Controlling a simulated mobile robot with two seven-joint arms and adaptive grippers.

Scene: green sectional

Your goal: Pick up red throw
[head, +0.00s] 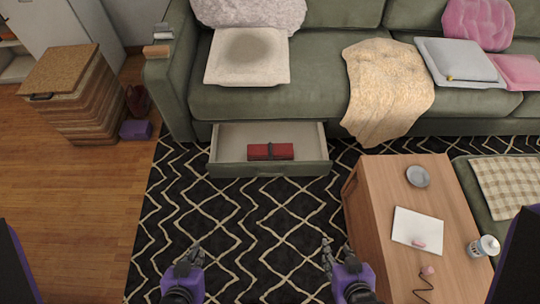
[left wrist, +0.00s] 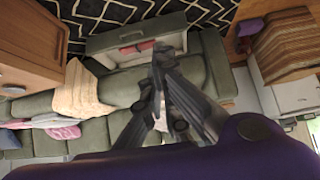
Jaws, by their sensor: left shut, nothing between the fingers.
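The red throw (head: 270,151) is a small folded red bundle with a dark band around its middle. It lies in the open drawer (head: 226,169) under the green sofa. The throw also shows in the upside-down left wrist view (left wrist: 130,49), partly hidden by my fingers. My left gripper (head: 192,252) is shut and empty over the rug, in front of the drawer and apart from the throw; its fingers also show in the wrist view (left wrist: 160,52). My right gripper (head: 335,247) is over the rug to the right, apart from the throw; its finger opening is unclear.
A wooden coffee table (head: 382,205) stands right of the drawer, with a tablet-like white sheet, a grey bowl and a jar on it. The green sofa (head: 318,92) is behind. A wood-patterned box (head: 80,105) stands at left. The patterned rug (head: 255,225) before the drawer is clear.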

